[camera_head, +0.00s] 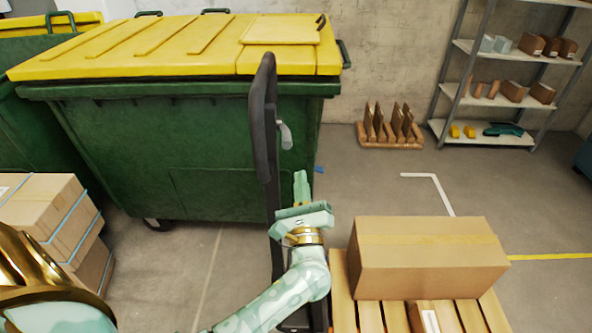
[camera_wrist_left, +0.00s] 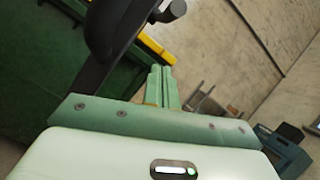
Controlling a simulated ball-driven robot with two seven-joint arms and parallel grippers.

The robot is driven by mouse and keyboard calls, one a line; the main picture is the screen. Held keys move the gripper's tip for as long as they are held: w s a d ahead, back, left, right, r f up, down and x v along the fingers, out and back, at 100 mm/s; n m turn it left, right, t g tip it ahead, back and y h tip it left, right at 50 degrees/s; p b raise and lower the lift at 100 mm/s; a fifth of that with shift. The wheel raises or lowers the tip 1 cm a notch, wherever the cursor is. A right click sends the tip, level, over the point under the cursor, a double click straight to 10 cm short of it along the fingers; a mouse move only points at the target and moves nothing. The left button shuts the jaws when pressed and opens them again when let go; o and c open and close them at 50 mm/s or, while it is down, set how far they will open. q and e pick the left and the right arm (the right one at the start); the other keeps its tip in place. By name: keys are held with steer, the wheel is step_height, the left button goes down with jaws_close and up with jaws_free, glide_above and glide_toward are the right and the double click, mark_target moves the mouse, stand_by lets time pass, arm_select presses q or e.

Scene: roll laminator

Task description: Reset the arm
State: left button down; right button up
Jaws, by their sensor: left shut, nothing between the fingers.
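My left gripper (camera_head: 302,185) is at the end of a pale green arm in the middle of the head view, with its fingers pointing up. The fingers are together with nothing between them. They also show close together in the left wrist view (camera_wrist_left: 162,85). In the head view, a black handle (camera_head: 263,120) with a small grey lever stands just left of the gripper. The handle also looms at the upper left of the wrist view (camera_wrist_left: 118,28). I cannot tell whether gripper and handle touch. My right gripper is not in view.
A cardboard box (camera_head: 430,262) sits on a wooden pallet (camera_head: 370,318) right of my arm. A green bin (camera_head: 180,150) with a yellow lid stands behind the handle. Stacked boxes (camera_head: 52,205) are at left, shelves (camera_head: 500,90) at back right. The floor at right is open.

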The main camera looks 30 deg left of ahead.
arm_select(q)
steer(key=r+v, duration=0.1)
steer(key=v, duration=0.6)
steer(key=w+d+f+m+t+h, duration=0.2)
steer(key=d+f+m+h, duration=0.3)
steer(key=m, duration=0.8)
steer(key=w+d+f+m+t+h, duration=0.1)
steer(key=d+f+m+h, duration=0.25)
steer(key=m+h, duration=0.6)
steer(key=s+d+f+m+g+h, duration=0.1)
steer(key=s+f+m+g, duration=0.3)
steer(key=f+m, duration=0.6)
steer(key=s+d+f+m+g+h, duration=0.1)
steer(key=s+f+m+g, duration=0.25)
steer(key=f+m, duration=0.7)
steer(key=s+a+f+m+g, duration=0.2)
steer(key=s+f+m+g, duration=0.15)
steer(key=s+f, duration=0.5)
steer(key=s+a+f+m+g, duration=0.3)
steer(key=s+f+g, duration=0.1)
steer(key=s+f, duration=0.45)
steer(key=s+a+f+m+g+y, duration=0.1)
steer(key=s+a+f+g, duration=0.1)
steer(key=s, duration=0.9)
steer(key=s+a+f+m+g+y, duration=0.1)
steer(key=s+a+f+m+g, duration=0.1)
steer(key=s, duration=0.9)
steer(key=shift+s+a+f+g, duration=0.35)
steer(key=shift+a+g, duration=0.35)
steer(key=shift+a, duration=0.45)
